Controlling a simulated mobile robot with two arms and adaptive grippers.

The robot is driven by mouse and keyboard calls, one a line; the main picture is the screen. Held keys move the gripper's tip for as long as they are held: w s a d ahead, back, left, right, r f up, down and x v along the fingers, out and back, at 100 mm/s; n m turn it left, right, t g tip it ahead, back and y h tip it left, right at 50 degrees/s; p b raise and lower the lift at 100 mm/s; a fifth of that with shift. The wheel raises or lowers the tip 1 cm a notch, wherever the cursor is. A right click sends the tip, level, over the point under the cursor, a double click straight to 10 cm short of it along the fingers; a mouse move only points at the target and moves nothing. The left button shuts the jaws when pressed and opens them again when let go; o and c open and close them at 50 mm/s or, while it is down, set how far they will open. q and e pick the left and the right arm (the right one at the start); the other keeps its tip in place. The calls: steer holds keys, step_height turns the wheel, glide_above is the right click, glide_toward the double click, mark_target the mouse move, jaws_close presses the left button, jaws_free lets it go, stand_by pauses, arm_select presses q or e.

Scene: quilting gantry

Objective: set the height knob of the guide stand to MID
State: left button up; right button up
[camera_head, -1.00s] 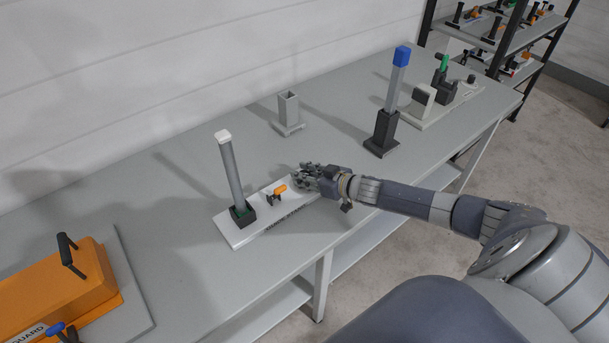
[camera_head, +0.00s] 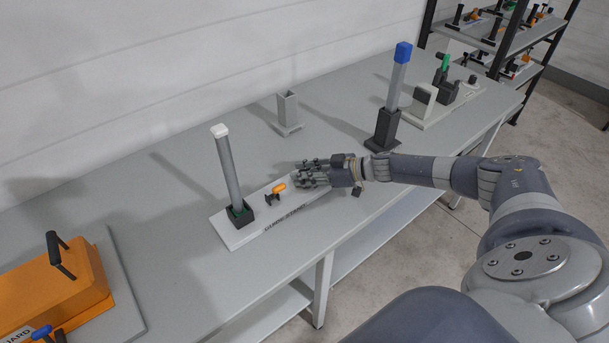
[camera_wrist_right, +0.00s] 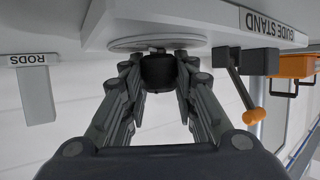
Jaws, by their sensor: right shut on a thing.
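The guide stand is a white plate (camera_head: 262,226) on the bench, lettered GUIDE STAND. A grey rod (camera_head: 229,175) with a white cap stands upright in a dark socket at its left end. A small orange-tipped lever (camera_head: 278,188) sits mid-plate and also shows in the right wrist view (camera_wrist_right: 253,115). My right gripper (camera_head: 306,174) is at the plate's right end and hides the knob in the head view. In the right wrist view its fingers are shut on the black height knob (camera_wrist_right: 158,70), against a round pale dial (camera_wrist_right: 150,43). No dial marks are readable. My left gripper is out of view.
A grey square holder (camera_head: 288,112) stands behind the plate. A dark post with a blue top (camera_head: 396,80) stands to the right, close behind my right forearm. An orange guard box (camera_head: 55,285) is at front left. Bare bench lies between box and stand.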

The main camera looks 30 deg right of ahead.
stand_by(0.4)
steer(key=o, duration=1)
steer(key=shift+o, duration=0.2)
steer(key=v, duration=1.1)
steer(key=shift+s+d, duration=0.25)
steer(key=shift+r, duration=0.2)
